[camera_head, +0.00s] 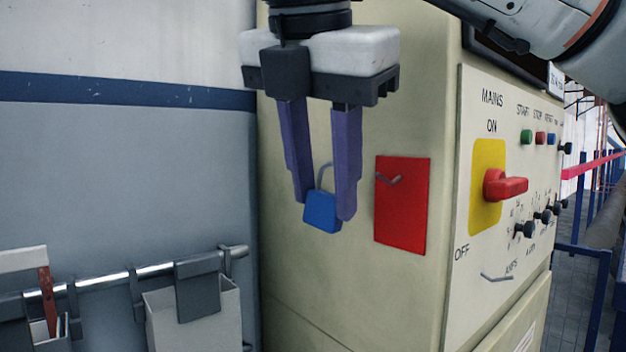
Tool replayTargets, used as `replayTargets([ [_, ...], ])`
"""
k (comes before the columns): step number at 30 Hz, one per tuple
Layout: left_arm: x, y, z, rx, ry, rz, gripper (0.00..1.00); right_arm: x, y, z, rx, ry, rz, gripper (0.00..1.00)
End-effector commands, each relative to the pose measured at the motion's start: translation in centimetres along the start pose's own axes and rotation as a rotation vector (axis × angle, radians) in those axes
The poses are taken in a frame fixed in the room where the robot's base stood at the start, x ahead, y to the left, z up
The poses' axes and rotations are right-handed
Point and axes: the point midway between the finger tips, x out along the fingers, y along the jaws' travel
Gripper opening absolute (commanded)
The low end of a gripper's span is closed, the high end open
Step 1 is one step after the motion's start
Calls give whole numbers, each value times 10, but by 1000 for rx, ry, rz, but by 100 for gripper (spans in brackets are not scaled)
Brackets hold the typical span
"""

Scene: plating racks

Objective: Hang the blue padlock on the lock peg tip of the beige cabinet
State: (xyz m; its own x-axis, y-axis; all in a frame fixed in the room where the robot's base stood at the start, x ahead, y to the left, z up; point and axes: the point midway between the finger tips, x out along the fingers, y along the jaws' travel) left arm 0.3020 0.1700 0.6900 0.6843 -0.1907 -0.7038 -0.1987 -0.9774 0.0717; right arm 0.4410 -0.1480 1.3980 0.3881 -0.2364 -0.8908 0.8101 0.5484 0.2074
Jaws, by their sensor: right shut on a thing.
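The blue padlock (322,213) hangs between the fingertips of my right gripper (326,205), which is shut on it and points down. Its grey shackle loop (325,170) stands up between the purple fingers. The beige cabinet (400,110) is behind and to the right. On its side face is a red plate (403,215) with a small bent grey lock peg (389,180) near its upper left. The padlock is left of the peg and apart from it in the picture, slightly lower. My left gripper is not in view.
The cabinet's front panel has a red mains switch (505,186) on a yellow plate, with knobs and buttons. A metal rail (130,279) with hanging grey containers (192,315) runs along the wall at lower left. My arm link crosses the upper right.

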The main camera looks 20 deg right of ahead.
Motion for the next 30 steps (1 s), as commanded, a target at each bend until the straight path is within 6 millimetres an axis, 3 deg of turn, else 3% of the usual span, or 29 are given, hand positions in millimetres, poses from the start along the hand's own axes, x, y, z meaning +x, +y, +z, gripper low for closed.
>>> replayTargets([
  [7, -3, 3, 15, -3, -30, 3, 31, 7, -4, 13, 0, 2, 0, 9],
  [30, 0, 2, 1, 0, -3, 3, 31, 27, -16, 52, -1, 2, 0, 9],
])
